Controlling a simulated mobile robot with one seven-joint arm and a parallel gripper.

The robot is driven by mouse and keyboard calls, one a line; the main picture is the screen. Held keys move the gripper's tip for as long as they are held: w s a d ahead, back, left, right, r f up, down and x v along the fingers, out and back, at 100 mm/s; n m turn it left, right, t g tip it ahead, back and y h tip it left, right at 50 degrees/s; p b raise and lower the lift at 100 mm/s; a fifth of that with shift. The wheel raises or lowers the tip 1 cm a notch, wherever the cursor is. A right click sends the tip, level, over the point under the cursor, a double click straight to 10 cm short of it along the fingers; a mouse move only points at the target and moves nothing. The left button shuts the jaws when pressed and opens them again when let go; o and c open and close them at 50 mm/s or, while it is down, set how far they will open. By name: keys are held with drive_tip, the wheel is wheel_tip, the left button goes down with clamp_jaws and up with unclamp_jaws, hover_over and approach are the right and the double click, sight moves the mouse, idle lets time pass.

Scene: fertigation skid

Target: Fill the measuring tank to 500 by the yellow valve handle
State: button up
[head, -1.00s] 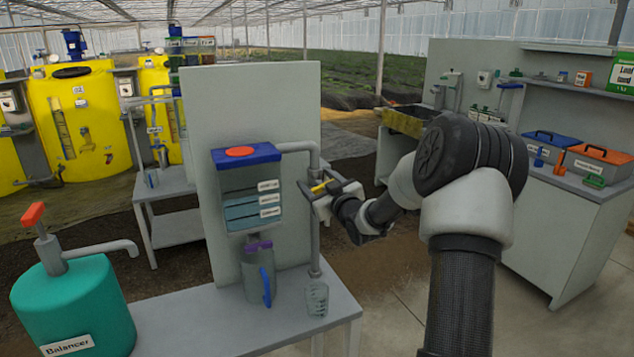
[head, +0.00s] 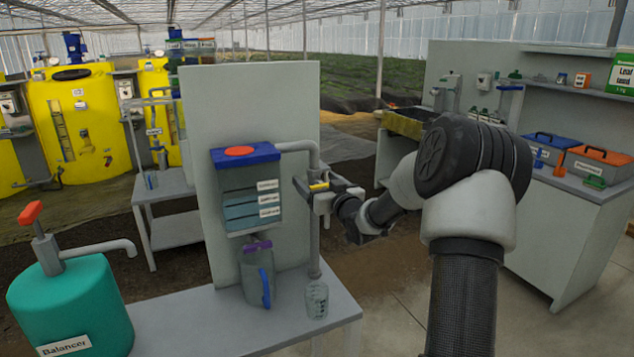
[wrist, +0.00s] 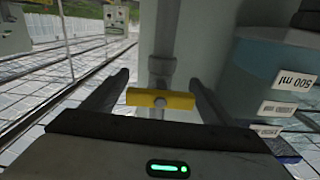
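The yellow valve handle (head: 319,187) sits on the grey pipe right of the measuring tank. In the wrist view the handle (wrist: 160,99) lies level, crosswise to the pipe. The measuring tank (head: 234,180) has a blue lid with a red disc, and bluish liquid inside.
A clear jug with a blue handle (head: 257,283) stands below the tank, and a small beaker (head: 317,300) stands under the pipe on the grey bench (head: 185,325). A teal Balancer container (head: 70,310) is at the left. A grey backboard (head: 245,100) rises behind the tank.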

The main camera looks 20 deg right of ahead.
drive_tip(key=s, duration=1.7)
drive_tip(key=shift+s+d, duration=0.25)
drive_tip(key=shift+d, duration=0.05)
drive_tip(key=shift+w+r, duration=0.1)
idle(0.7)
